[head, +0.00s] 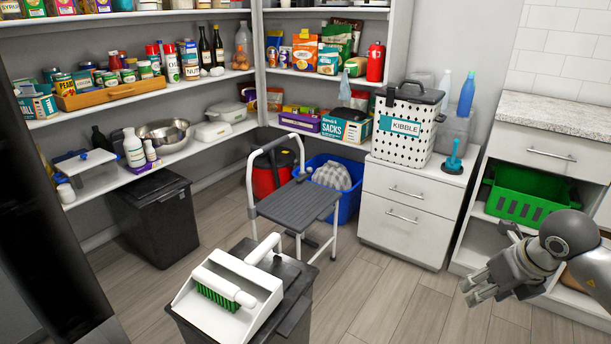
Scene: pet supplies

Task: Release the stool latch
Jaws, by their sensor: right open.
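A folding step stool (298,203) stands unfolded on the floor in the middle of the head view. It has a grey ribbed step and a white tubular frame with a curved handrail at the back. A small dark part (309,169) shows at the frame's right upright; I cannot tell whether it is the latch. My right gripper (484,291) is at the lower right, open and empty, well to the right of the stool and apart from it. My left gripper is not in view.
A black bin (290,320) with a white dustpan and brush (228,293) on its lid stands in front of the stool. A blue tub (349,204) and a white drawer cabinet (405,236) stand behind and right. Wood floor is clear between stool and right gripper.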

